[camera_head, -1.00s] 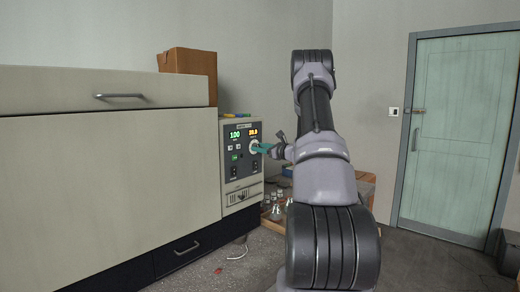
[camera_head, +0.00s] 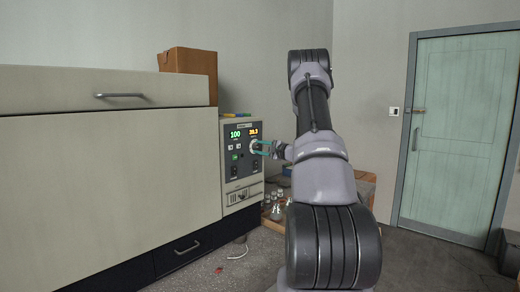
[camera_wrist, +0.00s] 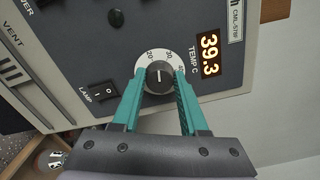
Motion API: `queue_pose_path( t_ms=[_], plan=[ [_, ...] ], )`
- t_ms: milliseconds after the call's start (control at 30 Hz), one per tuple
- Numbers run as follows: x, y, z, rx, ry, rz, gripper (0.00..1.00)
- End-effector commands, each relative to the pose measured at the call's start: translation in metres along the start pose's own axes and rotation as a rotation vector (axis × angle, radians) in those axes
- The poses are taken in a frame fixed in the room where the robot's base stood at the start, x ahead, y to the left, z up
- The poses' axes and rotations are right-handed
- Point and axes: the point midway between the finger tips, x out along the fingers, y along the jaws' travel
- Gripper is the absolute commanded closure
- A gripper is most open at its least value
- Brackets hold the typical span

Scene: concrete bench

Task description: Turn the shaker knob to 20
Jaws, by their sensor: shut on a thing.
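The shaker's temperature knob (camera_wrist: 158,77) is a dark round dial with a light pointer line, set in a pale ring marked 20, 30 and 40. In the wrist view it sits between the teal fingers of my gripper (camera_wrist: 160,72), which are shut on its sides. The orange TEMP C display (camera_wrist: 210,54) beside it reads 39.3. In the head view the knob (camera_head: 254,146) is on the right of the control panel (camera_head: 229,160), and my gripper (camera_head: 261,146) reaches it from the right. The pointer's exact scale value is hard to tell.
A LAMP switch (camera_wrist: 103,92) lies close to one finger. A green display (camera_head: 235,134) reads 100. Glassware (camera_head: 275,210) stands low on the right, below my arm. A cardboard box (camera_head: 188,75) sits behind.

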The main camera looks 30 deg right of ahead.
Motion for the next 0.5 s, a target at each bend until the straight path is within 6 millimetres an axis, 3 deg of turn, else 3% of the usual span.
queue_pose_path(
  t_ms=[500],
  plan=[
    [-0.0009,0.0029,-0.0010,-0.325,0.001,0.004,1.00]
  ],
)
